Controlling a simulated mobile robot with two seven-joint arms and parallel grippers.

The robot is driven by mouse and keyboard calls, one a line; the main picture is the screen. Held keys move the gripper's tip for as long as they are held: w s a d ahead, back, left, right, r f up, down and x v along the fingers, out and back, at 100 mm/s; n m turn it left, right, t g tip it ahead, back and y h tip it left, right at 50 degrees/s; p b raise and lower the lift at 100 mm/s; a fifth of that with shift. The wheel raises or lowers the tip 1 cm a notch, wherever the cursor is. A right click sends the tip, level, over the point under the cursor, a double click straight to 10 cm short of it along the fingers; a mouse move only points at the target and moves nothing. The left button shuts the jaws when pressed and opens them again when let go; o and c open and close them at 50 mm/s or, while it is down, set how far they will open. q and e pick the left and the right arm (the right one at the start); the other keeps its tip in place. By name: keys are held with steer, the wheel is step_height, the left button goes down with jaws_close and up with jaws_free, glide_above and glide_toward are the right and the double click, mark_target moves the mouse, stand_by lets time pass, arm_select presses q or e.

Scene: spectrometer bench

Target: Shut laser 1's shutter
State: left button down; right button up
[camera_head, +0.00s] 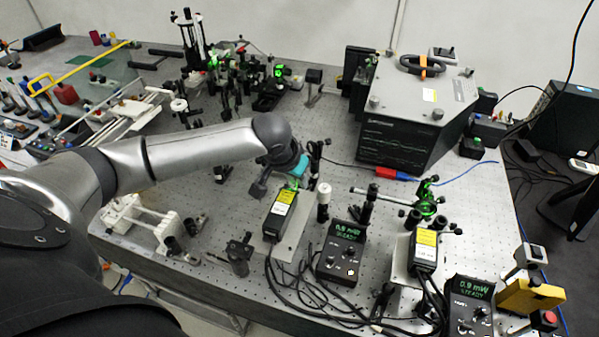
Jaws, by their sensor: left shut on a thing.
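Two small laser boxes with yellow labels stand near the bench's front edge: a left laser (281,212) and a right laser (425,250). I cannot read which is laser 1. My left arm reaches in from the left, and its gripper (291,173) is at the far, output end of the left laser, where a green glow shows. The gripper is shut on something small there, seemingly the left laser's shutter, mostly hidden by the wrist. A power meter (343,250) beside the left laser shows 0.9 mW and STEADY. My right gripper is not in view.
A second meter (470,303) beside the right laser also reads 0.9 mW. A large grey instrument box (411,120) stands behind. Optic mounts (420,205) crowd the bench, some lit green. Black cables (300,292) run along the front edge.

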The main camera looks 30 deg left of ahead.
arm_select(q)
steer(key=shift+a, duration=0.1)
steer(key=c, duration=1)
jaws_free()
steer(key=shift+o, duration=0.2)
steer(key=v, duration=1.5)
steer(key=shift+s+p, duration=0.2)
steer(key=shift+p, duration=0.2)
steer(key=shift+a, duration=0.1)
